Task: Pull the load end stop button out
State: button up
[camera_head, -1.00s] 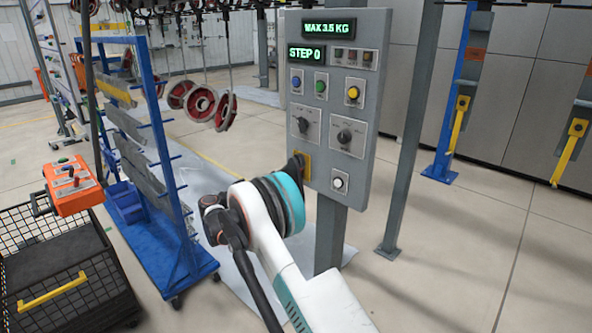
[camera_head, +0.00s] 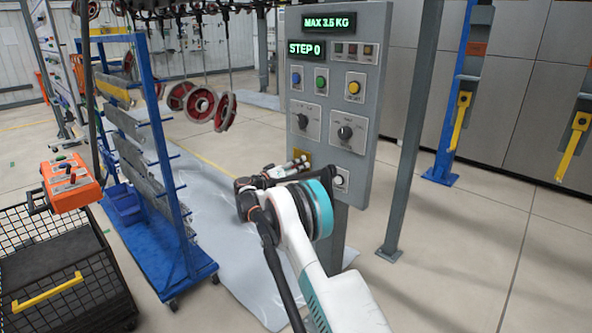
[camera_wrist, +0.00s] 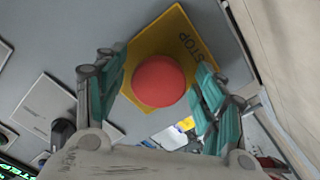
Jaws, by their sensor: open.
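The stop button is a red round knob (camera_wrist: 158,80) on a yellow square plate (camera_wrist: 178,38) marked STOP. In the wrist view it sits between the two teal-padded fingers of my gripper (camera_wrist: 160,88), which stand open on either side with gaps to the red knob. In the head view my gripper (camera_head: 292,168) is at the lower left of the grey control panel (camera_head: 373,105), in front of the plate. Only a bit of the yellow plate (camera_head: 303,155) shows there, and the red knob is hidden.
The panel carries a dial (camera_head: 345,132), a yellow button (camera_head: 354,87) and a white button (camera_head: 340,180) close to my arm. A blue rack (camera_head: 160,150) and a black wire crate (camera_head: 75,245) stand to the left. Red wheels (camera_head: 200,104) hang behind.

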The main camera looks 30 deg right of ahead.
jog(key=shift+d, duration=0.15)
grip_shut()
jog(key=shift+s+a, duration=0.2)
jog(key=shift+a, duration=0.5)
grip_release()
jog(key=shift+a, duration=0.1)
jog(key=v, duration=1.1)
jog(key=shift+s+a, duration=0.15)
jog(key=shift+a, duration=0.25)
jog(key=shift+r, duration=0.1)
